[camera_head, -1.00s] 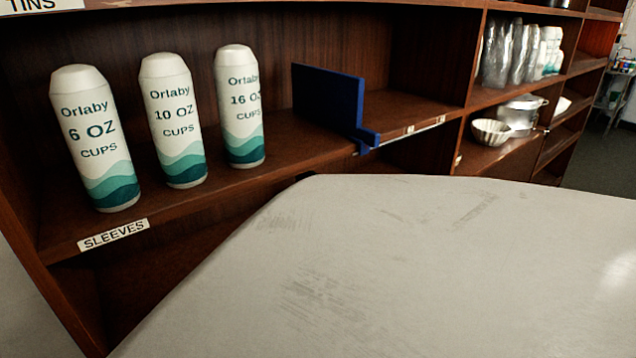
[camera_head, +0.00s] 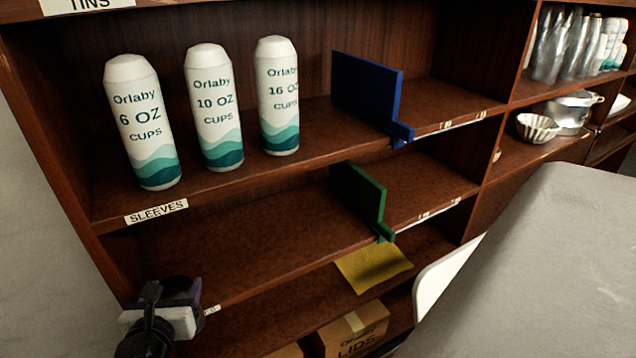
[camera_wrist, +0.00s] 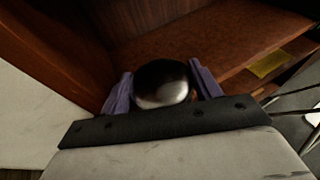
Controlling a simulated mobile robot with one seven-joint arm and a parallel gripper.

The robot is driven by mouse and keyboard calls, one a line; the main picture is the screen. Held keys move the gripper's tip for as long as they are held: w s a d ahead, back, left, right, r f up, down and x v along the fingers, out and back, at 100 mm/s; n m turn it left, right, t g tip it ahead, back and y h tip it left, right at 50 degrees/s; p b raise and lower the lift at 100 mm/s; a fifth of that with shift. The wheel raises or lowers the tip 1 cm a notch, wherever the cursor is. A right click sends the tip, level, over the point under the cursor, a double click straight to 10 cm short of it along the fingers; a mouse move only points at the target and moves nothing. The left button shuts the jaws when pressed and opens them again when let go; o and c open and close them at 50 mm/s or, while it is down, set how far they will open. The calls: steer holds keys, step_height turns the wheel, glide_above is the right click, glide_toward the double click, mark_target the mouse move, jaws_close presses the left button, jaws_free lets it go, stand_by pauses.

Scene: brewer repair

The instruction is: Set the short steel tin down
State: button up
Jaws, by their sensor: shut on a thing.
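The short steel tin (camera_wrist: 162,84) is a shiny, round, dark and silver thing between my gripper's two purple fingers in the wrist view. My gripper (camera_wrist: 163,92) is shut on it. In the head view my gripper (camera_head: 182,290) is at the lower left, by the front left end of the empty shelf (camera_head: 250,240) below the cup sleeves. The tin cannot be clearly told apart there. In the wrist view the brown shelf board lies beyond the tin. I cannot tell whether the tin touches it.
Three cup sleeves (camera_head: 222,110) stand on the shelf above, left of a blue divider (camera_head: 366,95). A green divider (camera_head: 362,198) stands on the empty shelf, which is clear to its left. A yellow cloth (camera_head: 372,266) and a lids box (camera_head: 352,330) are lower down.

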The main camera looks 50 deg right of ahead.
steer(key=shift+w+d+f+b, duration=0.35)
steer(key=shift+w+d+b, duration=0.05)
steer(key=shift+b, duration=1.25)
steer(key=w+b, duration=0.1)
steer(key=b, duration=0.3)
steer(key=shift+d, duration=0.4)
steer(key=w+d+p, duration=0.4)
steer(key=w+d, duration=0.5)
steer(key=w, duration=0.3)
steer(key=shift+d+f, duration=0.35)
steer(key=shift+w+f, duration=0.1)
steer(key=shift+f, duration=0.15)
steer(key=o, duration=1.6)
